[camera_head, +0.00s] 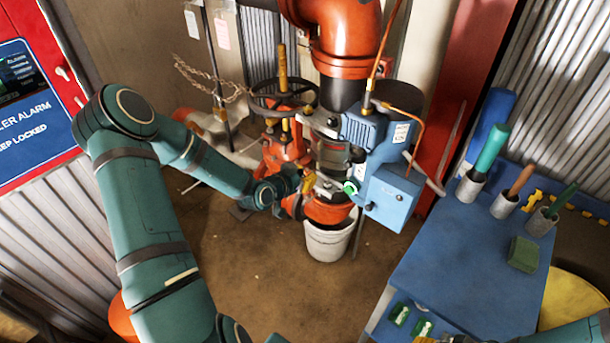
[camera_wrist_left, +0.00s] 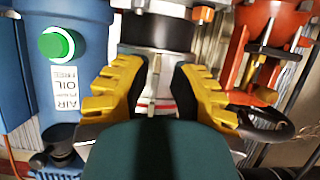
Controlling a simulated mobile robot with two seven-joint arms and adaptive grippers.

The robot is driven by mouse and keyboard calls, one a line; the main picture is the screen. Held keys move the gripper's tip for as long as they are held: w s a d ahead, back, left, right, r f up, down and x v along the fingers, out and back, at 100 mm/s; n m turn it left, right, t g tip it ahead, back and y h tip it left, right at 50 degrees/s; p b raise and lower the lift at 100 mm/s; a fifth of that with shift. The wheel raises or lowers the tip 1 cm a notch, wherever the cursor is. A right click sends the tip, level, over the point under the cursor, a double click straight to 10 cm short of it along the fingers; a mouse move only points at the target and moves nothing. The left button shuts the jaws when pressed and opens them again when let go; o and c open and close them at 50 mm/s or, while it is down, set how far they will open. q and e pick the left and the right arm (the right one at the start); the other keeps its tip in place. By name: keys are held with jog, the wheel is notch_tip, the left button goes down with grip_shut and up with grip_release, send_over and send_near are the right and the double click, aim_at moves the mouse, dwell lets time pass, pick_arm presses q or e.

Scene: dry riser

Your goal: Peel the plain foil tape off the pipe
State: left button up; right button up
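The pipe (camera_head: 345,30) comes down as an orange-red elbow into a dark and metallic section with clamps. A silvery band (camera_wrist_left: 155,61) below a black ring in the left wrist view may be the foil tape; I cannot tell for certain. A thin pale strip (camera_wrist_left: 153,88) hangs below it between the fingers. My left gripper (camera_head: 308,183) is at the left front of the pipe's lower section. In the left wrist view its yellow-padded fingers (camera_wrist_left: 158,88) are apart, with no clear grip on anything. Of my right arm, only a small part shows at the bottom right edge.
A blue box (camera_head: 393,195) with a green button is right of the pipe. A red valve with a handwheel (camera_head: 283,95) is left of it. A white bucket (camera_head: 328,240) stands below. A blue table (camera_head: 465,270) at the right holds tools in cups and a green block (camera_head: 523,254).

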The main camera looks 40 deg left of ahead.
pick_arm(q)
jog(key=d+v, duration=0.1)
jog(key=v, duration=1)
jog(key=shift+s+a, duration=0.3)
jog(key=shift+a, duration=0.15)
